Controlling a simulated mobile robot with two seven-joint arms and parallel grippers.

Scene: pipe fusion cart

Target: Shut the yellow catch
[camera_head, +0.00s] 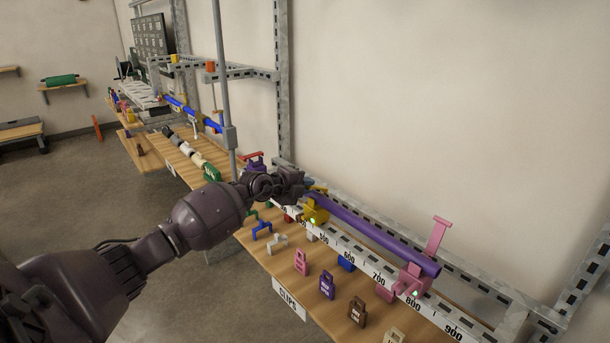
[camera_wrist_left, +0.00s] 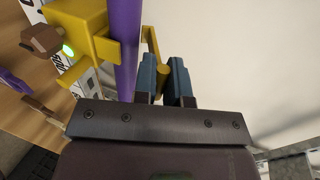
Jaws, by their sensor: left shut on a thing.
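The yellow catch (camera_head: 318,212) sits on the rail at the near end of my arm's reach, around the purple pipe (camera_head: 372,232). A green light glows on its front. In the left wrist view, the yellow catch (camera_wrist_left: 85,30) stands beside the pipe (camera_wrist_left: 126,45), and its yellow lever (camera_wrist_left: 152,45) comes out on the other side of the pipe. My left gripper (camera_head: 308,188) is at the catch from behind. In the wrist view its blue-grey fingers (camera_wrist_left: 164,72) are shut on the lever's end. My right gripper is not in view.
A pink catch (camera_head: 413,280) with its lever upright holds the pipe's right end. A wooden shelf (camera_head: 283,262) below carries several coloured clips and tags. A vertical grey post (camera_head: 222,80) stands left of the gripper. The wall behind is bare.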

